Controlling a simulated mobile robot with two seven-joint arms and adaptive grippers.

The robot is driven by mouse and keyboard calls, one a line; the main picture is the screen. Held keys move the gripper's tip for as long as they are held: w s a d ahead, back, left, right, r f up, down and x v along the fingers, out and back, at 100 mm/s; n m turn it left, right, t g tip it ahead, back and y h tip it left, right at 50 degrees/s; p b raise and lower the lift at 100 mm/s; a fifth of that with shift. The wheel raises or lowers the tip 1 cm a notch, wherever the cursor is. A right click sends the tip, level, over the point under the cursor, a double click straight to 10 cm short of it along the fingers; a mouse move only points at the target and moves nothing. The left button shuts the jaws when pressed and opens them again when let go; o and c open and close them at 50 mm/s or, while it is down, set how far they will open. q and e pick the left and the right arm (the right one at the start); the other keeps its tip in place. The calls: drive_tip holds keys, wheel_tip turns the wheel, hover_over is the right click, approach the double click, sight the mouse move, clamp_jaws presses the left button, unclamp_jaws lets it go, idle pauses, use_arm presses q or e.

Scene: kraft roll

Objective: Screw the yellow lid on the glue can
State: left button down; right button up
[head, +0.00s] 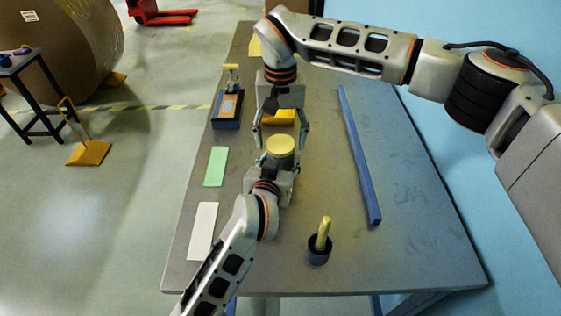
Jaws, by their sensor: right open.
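The round yellow lid (281,145) sits at the middle of the table (330,205), on top of the glue can, level as far as I can see. Whether it is threaded on cannot be told. The can's body is mostly hidden below the lid and by my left gripper (280,163). My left gripper comes from the near side, with its fingers at either side of the can, and looks shut on it. My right gripper (281,138) comes from the far side. Its fingers are spread apart, left and right of the lid, with nothing gripped.
A yellow block (283,117) lies behind the lid. A blue box (228,108), green card (216,166) and white card (202,230) line the left edge. A long blue bar (358,155) lies right. A dark cup (319,252) with a yellow-handled tool stands in front.

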drive_tip(key=c, duration=1.2)
drive_tip(key=shift+o, duration=0.2)
drive_tip(key=m, duration=1.2)
drive_tip(key=shift+m, duration=0.3)
drive_tip(key=m, duration=0.8)
drive_tip(key=shift+m, duration=0.3)
drive_tip(key=m, duration=0.7)
drive_tip(key=shift+f, duration=0.1)
drive_tip(key=m, duration=0.6)
drive_tip(key=shift+m, duration=0.4)
drive_tip(key=m, duration=1.8)
drive_tip(key=shift+m, duration=0.4)
drive_tip(key=o, duration=1.2)
